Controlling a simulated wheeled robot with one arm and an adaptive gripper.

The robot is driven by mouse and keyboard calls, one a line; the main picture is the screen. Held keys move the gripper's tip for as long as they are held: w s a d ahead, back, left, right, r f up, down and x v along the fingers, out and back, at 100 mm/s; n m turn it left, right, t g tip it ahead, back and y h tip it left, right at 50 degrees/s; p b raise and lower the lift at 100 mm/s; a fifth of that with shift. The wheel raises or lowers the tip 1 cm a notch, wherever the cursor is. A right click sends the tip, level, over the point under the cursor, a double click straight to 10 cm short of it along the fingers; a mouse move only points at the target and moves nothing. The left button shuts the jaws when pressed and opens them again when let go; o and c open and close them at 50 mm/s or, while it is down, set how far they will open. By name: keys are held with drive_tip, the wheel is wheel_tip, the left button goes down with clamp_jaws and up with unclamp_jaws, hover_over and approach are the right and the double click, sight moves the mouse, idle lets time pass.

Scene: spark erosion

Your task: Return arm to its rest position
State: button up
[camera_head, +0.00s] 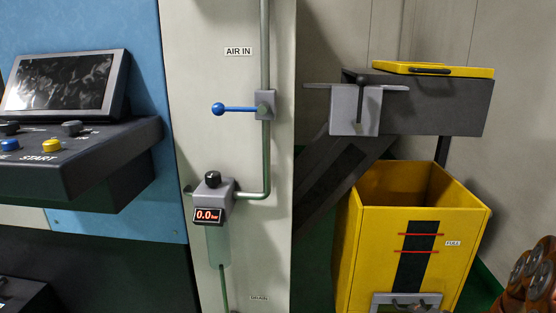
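My gripper and arm are not in view, so I cannot see where the arm stands or whether the gripper is open or shut. The head view shows a light panel (230,150) labelled AIR IN with a vertical pipe (266,160). A valve with a blue lever (238,109) sits on this pipe, and the lever points left, across the pipe. Below it, a grey regulator with a black knob (212,179) has a red display (208,216) reading 0.0 bar.
At left is a control console (80,155) with buttons and a screen (65,82). At right, a yellow bin (373,255) marked FULL stands below a dark chute (440,104) with a yellow lid (433,70). Brown round parts (540,280) show at the lower right edge.

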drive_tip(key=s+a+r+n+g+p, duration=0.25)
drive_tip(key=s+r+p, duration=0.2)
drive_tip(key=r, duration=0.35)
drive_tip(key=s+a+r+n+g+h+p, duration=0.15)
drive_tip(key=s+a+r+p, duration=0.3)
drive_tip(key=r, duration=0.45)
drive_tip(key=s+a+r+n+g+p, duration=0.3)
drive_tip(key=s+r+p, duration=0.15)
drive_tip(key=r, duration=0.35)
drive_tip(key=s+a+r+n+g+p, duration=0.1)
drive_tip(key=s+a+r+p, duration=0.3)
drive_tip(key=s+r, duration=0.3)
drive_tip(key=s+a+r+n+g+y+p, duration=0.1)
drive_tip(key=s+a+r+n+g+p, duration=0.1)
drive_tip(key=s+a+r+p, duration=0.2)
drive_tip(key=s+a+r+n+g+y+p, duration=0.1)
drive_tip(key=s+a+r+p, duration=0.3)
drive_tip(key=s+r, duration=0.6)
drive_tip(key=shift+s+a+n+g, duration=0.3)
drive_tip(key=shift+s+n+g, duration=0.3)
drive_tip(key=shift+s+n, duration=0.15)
